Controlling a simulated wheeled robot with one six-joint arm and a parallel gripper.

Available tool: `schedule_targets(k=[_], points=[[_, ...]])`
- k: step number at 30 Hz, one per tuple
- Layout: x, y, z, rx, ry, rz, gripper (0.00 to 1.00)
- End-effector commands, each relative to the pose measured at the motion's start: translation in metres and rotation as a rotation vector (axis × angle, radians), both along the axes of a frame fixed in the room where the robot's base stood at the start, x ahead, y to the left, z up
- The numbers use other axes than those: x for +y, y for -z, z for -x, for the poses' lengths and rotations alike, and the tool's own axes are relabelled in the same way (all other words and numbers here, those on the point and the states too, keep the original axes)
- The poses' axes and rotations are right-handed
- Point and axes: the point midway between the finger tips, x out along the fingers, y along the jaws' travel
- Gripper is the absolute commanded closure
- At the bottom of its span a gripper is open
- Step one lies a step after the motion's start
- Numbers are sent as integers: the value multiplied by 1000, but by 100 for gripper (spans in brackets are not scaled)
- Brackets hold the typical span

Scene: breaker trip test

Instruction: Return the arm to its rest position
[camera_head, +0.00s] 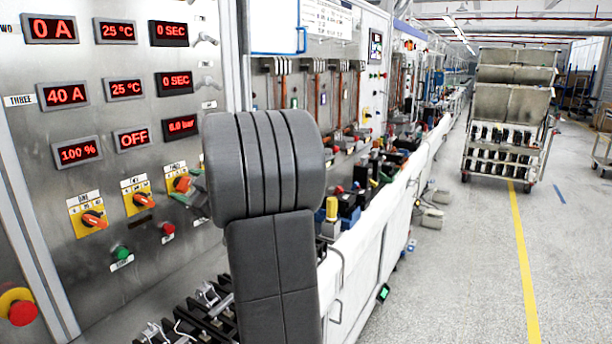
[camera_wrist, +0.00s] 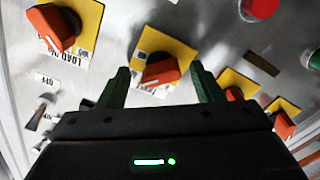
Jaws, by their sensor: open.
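My gripper (camera_wrist: 163,82) shows in the wrist view with two dark green fingers spread apart. An orange rotary knob (camera_wrist: 166,71) on a yellow plate appears between the fingertips; I cannot tell whether they touch it. Another orange knob (camera_wrist: 55,32) is at the upper left and two more show at the right. In the head view my arm's grey links stand in front of the panel and hide most of my gripper. A green finger shows beside the rightmost orange knob (camera_head: 182,184). The other knobs (camera_head: 94,220) (camera_head: 143,201) are further left.
The metal control panel (camera_head: 80,20) carries red displays, a green button (camera_head: 121,253), a red button (camera_head: 168,228) and a large red stop button (camera_head: 22,312). A bench with breakers (camera_head: 200,310) runs below. Open floor (camera_head: 450,290) and a loaded trolley (camera_head: 505,130) are at the right.

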Motion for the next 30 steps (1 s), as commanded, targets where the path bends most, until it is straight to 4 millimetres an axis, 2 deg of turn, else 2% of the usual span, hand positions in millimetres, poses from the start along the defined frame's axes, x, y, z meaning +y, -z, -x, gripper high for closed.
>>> schedule_targets(k=[1, 20, 23, 30], points=[[0, -5, 0, 38, -1, -20, 40], [0, -4, 0, 463, -1, -270, 40], [-17, 2, 9, 472, 3, -279, 40], [-59, 2, 33, 469, 4, -278, 40]])
